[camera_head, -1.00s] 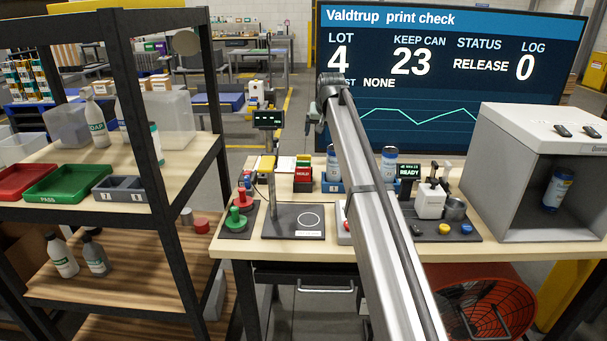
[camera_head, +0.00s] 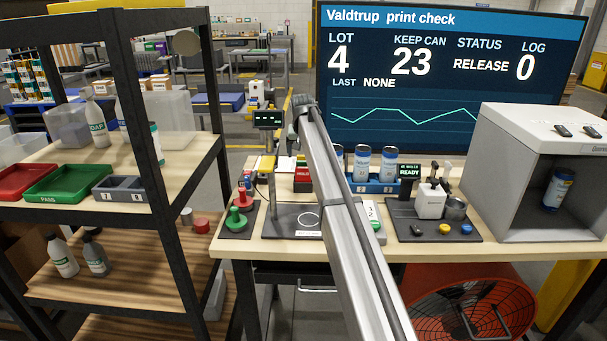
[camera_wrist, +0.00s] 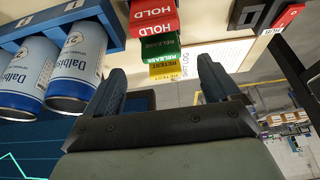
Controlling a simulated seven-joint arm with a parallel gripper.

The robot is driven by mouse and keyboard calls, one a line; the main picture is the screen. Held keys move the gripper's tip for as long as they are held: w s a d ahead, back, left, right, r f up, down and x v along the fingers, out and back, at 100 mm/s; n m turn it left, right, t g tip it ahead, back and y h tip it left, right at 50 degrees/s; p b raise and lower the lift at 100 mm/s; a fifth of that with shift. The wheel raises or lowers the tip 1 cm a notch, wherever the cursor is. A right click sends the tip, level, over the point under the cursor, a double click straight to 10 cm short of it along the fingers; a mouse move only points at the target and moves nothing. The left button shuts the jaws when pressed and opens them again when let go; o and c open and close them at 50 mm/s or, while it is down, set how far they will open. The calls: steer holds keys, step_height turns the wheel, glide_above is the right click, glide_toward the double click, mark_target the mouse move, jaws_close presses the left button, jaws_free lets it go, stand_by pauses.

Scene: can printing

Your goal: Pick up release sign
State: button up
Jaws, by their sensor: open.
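The green release sign (camera_wrist: 165,50) shows in the wrist view as a small block between the red hold sign (camera_wrist: 153,18) and the yellow retest sign (camera_wrist: 163,70). The lettering looks upside down there. My gripper (camera_wrist: 161,70) is open, its two dark fingers apart, with the yellow and green signs showing in the gap between the fingers. Nothing is held. I cannot tell how far the fingertips are from the signs.
Printed cans stand in a blue rack (camera_head: 375,187) on the bench, also close by in the wrist view (camera_wrist: 110,12). A post with a small display (camera_head: 268,119) stands left of my arm. A grey inspection box (camera_head: 484,180) and a large screen (camera_head: 450,100) stand right and behind.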

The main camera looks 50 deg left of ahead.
mark_target(304, 162)
steer(key=shift+x, duration=2.75)
steer(key=shift+a+r, duration=0.1)
steer(key=shift+c, duration=0.3)
steer(key=c, duration=1.4)
